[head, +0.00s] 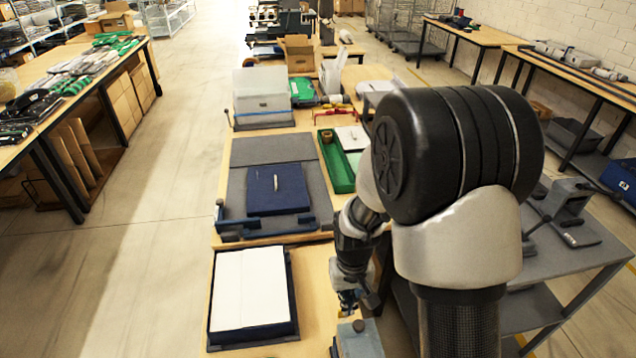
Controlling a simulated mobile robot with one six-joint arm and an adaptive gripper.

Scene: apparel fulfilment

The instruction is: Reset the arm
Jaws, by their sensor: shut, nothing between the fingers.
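My arm (455,160) rises in the right middle of the head view, its large black joint and white link hiding part of the table behind it. My gripper (348,300) hangs low at the end of the arm, pointing down near the right edge of the near table. It is small and partly dark in this view. It is shut and empty, just above a grey block-like fixture (358,340) at the bottom edge. I cannot tell whether it touches the fixture.
Left of my gripper, a white sheet (250,285) lies on a dark blue stack. Beyond are a folded navy garment (278,190) on a grey board, a green tray (336,165) and a clear bin (262,105). A grey side table (560,262) stands right. The left aisle floor (130,260) is clear.

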